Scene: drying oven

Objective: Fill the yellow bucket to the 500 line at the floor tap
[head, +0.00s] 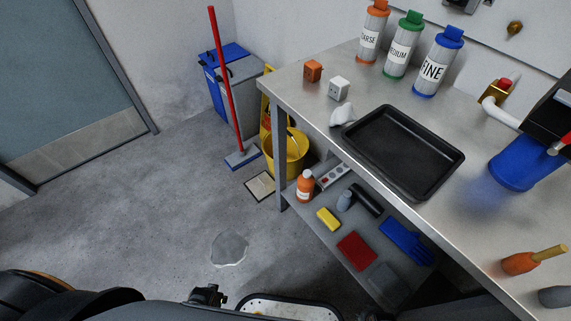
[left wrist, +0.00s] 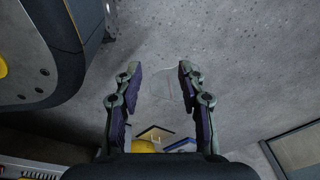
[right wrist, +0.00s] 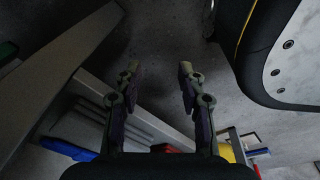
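The yellow bucket (head: 284,158) stands on the floor behind the bench's near-left leg, partly hidden by the leg and the bench top. A handle or stick leans in it; its fill line and any water are not readable. A yellow shape (left wrist: 145,146), probably the bucket, shows low in the left wrist view, beyond my left gripper (left wrist: 158,70), which is open and empty above the floor. My right gripper (right wrist: 158,68) is open and empty, with the bench's lower shelf beside and beyond it. I cannot make out a floor tap in any view.
A steel bench (head: 300,88) carries a black tray (head: 388,150), several labelled bottles and a blue container (head: 520,165). A red-handled mop (head: 228,90) and blue bin (head: 222,85) stand in the corner.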

